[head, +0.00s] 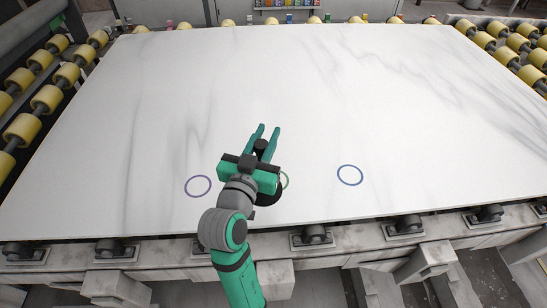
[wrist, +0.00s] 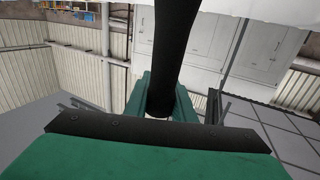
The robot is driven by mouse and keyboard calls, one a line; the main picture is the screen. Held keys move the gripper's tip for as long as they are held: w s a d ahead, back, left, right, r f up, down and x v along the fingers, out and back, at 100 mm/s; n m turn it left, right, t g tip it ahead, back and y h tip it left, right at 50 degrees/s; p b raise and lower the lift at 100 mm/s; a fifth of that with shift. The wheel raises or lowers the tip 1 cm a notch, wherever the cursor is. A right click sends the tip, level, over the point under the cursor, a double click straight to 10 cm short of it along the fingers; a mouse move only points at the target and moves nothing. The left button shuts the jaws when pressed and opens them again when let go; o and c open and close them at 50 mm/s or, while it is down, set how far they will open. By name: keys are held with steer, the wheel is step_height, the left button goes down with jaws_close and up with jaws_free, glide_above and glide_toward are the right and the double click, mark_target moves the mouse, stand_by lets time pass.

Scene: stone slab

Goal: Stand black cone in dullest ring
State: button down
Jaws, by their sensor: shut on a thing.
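My gripper (head: 265,131) is shut on the black cone (wrist: 175,50), which shows as a long dark shaft between the fingers in the wrist view and runs out of the top of the frame. In the head view the gripper is over the front middle of the slab, fingers pointing to the back. A muted purple ring (head: 187,190) lies left of the gripper and a stronger blue ring (head: 338,175) lies to the right.
The white marble slab (head: 420,120) is wide and clear apart from the rings. Yellow rollers line its left, right and far sides. Small coloured items (head: 289,18) stand beyond the far edge. Grey supports run along the front edge.

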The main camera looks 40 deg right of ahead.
steer(key=w+d+f, duration=0.8)
steer(key=d+f, duration=0.2)
steer(key=f, duration=0.2)
steer(key=shift+d+f, duration=0.25)
steer(key=shift+f, duration=0.2)
steer(key=c, duration=1.5)
jaws_free()
